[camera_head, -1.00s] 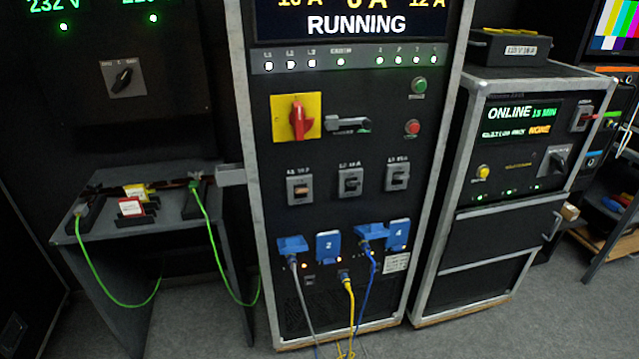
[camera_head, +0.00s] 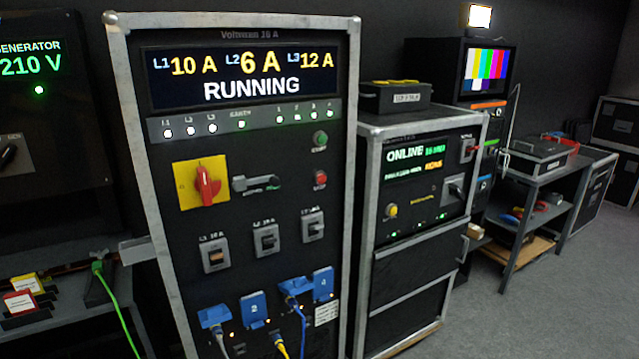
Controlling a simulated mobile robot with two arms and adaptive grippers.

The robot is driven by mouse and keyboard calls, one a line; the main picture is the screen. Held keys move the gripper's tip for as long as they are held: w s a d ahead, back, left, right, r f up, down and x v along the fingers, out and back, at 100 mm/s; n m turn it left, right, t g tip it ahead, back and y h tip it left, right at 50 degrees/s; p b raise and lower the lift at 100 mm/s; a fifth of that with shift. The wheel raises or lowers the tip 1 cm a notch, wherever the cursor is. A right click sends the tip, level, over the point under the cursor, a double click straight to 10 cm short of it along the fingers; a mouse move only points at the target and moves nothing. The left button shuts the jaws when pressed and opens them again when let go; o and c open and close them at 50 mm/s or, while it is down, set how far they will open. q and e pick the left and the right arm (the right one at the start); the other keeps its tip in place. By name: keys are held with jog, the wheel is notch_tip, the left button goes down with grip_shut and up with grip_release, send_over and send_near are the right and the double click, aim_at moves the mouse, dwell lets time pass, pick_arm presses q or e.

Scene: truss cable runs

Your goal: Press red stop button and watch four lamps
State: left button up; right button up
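The red stop button (camera_head: 320,179) sits on the right side of the tall rack's front panel (camera_head: 270,230), below a green start button (camera_head: 319,139). A row of lamps labelled L1, L2, L3 and earth (camera_head: 205,128) is lit, white for the first ones and greenish for the earth lamp. A second group of several small green lamps (camera_head: 304,116) is lit to its right. The display (camera_head: 246,76) above reads RUNNING with L1 10 A, L2 6 A, L3 12 A. Neither of my grippers shows in the view.
A red rotary switch on a yellow plate (camera_head: 203,184) is left of the buttons. Blue sockets (camera_head: 254,308) with cables are below. A second rack (camera_head: 420,200) reading ONLINE stands to the right. A bench (camera_head: 60,325) is at left. Grey floor (camera_head: 560,300) is open at right.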

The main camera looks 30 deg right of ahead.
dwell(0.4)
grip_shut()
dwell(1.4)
